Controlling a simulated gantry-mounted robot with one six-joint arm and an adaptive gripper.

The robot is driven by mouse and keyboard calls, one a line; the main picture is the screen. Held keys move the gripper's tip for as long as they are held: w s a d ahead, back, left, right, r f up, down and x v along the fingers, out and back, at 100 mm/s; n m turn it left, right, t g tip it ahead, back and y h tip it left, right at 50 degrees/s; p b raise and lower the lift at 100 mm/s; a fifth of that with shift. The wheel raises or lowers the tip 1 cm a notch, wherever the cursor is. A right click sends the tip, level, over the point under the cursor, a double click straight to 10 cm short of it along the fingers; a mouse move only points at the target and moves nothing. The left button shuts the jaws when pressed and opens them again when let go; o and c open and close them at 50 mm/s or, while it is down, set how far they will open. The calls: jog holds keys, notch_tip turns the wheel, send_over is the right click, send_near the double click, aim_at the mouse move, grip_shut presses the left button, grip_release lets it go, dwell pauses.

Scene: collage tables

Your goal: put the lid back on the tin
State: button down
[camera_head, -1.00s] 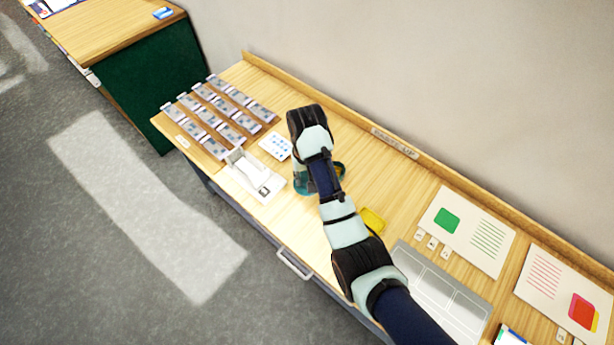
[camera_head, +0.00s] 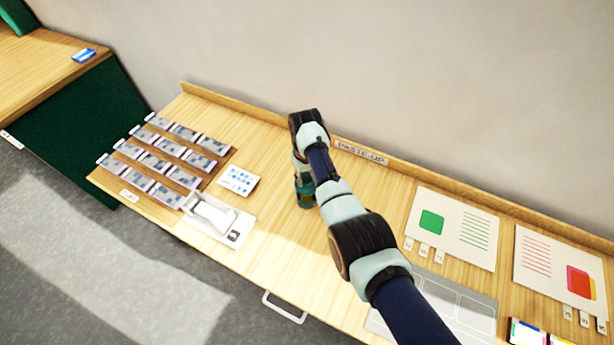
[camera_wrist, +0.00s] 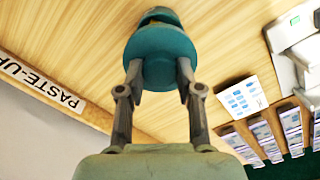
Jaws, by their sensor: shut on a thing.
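My gripper (camera_wrist: 159,72) is shut on a teal round piece, which looks like the lid (camera_wrist: 160,50), with one finger on each side of its rim. I cannot tell whether lid and tin touch. In the head view a dark teal body (camera_head: 305,193) stands on the table under my wrist. My arm hides part of it, and the fingers are hard to make out there.
A white card with blue marks (camera_head: 239,180) and a pale tray with a white tool (camera_head: 215,217) lie to the left. Rows of small blocks (camera_head: 160,160) lie farther left. Printed sheets (camera_head: 453,227) lie right. A raised ledge (camera_head: 250,115) runs along the wall.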

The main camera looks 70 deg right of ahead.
notch_tip(320, 180, down, 4)
jog(key=b, duration=0.3)
jog(key=shift+r, duration=0.1)
jog(key=shift+f+b, duration=0.45)
jog(key=shift+f, duration=0.25)
jog(key=shift+p, duration=0.35)
jog(key=shift+f, duration=0.15)
dwell(1.5)
jog(key=c, duration=0.7)
grip_release()
jog(key=shift+o, duration=0.4)
jog(key=o, duration=0.4)
